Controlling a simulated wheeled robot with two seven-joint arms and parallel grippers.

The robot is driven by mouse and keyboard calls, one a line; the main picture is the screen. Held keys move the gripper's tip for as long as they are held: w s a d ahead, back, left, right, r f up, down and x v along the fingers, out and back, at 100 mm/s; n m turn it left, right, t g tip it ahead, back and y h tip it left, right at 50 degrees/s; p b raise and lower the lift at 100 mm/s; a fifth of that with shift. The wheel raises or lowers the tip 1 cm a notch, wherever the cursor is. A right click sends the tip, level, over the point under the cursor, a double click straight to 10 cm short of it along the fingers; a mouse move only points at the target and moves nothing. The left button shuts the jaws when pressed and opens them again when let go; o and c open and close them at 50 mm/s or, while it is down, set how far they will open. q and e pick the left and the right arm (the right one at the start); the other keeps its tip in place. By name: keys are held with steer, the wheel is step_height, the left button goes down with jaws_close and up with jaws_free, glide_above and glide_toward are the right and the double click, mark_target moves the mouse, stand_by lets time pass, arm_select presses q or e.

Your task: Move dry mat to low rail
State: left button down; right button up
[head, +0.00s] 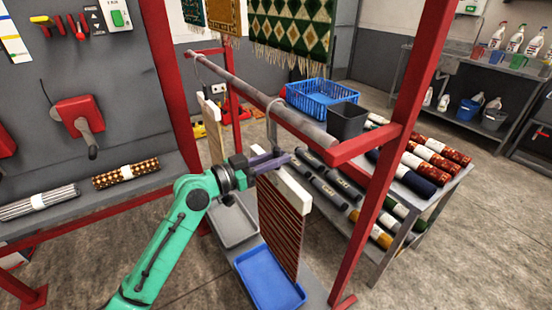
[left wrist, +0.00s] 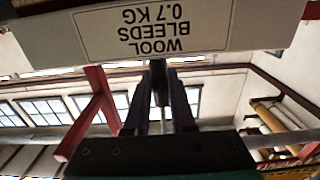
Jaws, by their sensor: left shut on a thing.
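My left gripper (head: 272,162) is shut on the hanger (left wrist: 158,82) of a red-brown striped mat (head: 283,225). The mat hangs upright from a pale bar (head: 293,192). In the left wrist view the bar carries a label (left wrist: 160,28) that reads "WOOL BLEEDS 0.7 KG", upside down. The hanger's grey hook (head: 273,112) shows at the grey rail (head: 240,90) in the red frame; I cannot tell whether it bears on it. Another mat with a pale bar (head: 210,112) hangs farther along this rail. My right gripper is not in view.
A blue tray (head: 290,298) and a grey tray (head: 238,238) lie below the mats. A red post (head: 385,180) stands close to the right. Behind, a table holds rolled rugs (head: 413,180), a blue basket (head: 320,98) and a dark bin (head: 347,122). Patterned rugs (head: 290,30) hang at the back.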

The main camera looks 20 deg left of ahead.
arm_select(q)
steer(key=c, duration=0.7)
jaws_free()
steer(key=shift+s+f, duration=0.1)
steer(key=shift+f, duration=0.05)
